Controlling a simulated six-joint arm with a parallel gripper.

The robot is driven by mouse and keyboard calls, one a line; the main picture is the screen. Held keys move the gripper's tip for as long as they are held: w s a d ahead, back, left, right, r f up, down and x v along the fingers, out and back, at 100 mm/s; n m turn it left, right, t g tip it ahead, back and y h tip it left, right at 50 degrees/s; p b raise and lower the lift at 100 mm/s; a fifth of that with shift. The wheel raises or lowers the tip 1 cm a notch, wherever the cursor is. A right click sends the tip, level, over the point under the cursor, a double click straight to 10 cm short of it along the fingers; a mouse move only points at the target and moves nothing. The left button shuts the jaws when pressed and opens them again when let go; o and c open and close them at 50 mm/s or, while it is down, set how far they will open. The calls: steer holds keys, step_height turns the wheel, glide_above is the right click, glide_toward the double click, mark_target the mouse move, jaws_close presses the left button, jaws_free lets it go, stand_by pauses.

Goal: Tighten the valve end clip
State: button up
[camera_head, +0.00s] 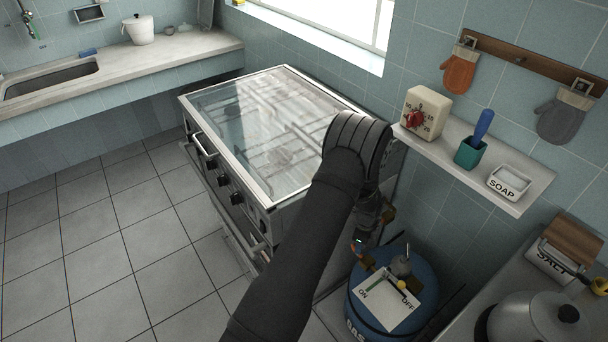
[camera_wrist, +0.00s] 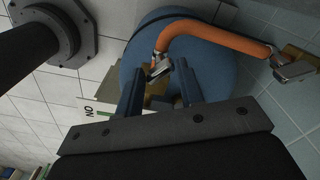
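A blue gas cylinder (camera_head: 424,272) stands beside the stove, with a white ON/OFF plate (camera_head: 388,300) at its top. It also fills the middle of the wrist view (camera_wrist: 225,85). An orange hose (camera_wrist: 215,43) runs from the cylinder's valve to a metal fitting on the wall at right. A small metal clip (camera_wrist: 160,68) sits at the hose's valve end. My gripper (camera_wrist: 159,66) is open, with one dark finger on each side of the clip in the picture. Whether a finger touches it, I cannot tell. In the head view my arm hides much of the hose.
A glass-topped stove (camera_head: 270,120) stands left of the cylinder. A wall shelf (camera_head: 475,170) above right holds a timer (camera_head: 424,112), a green cup (camera_head: 470,153) and a soap dish (camera_head: 509,182). A counter with a pot (camera_head: 535,320) is at lower right. The tiled floor at left is clear.

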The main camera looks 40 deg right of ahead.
steer(key=shift+w+r+n, duration=0.1)
steer(key=shift+r+n, duration=0.2)
steer(key=shift+r, duration=0.2)
steer(key=r+n, duration=0.2)
steer(key=n, duration=0.1)
steer(key=r+n, duration=0.5)
steer(key=n, duration=0.1)
steer(key=shift+w+d+r+n, duration=0.1)
steer(key=shift+d+r+n, duration=0.15)
steer(key=shift+n, duration=0.05)
steer(key=shift+r+n, duration=4)
steer(key=shift+n, duration=2.5)
steer(key=f, duration=1.6)
steer(key=shift+s+a+f, duration=0.2)
steer(key=shift+a+f, duration=0.05)
steer(key=shift+f, duration=0.05)
jaws_close()
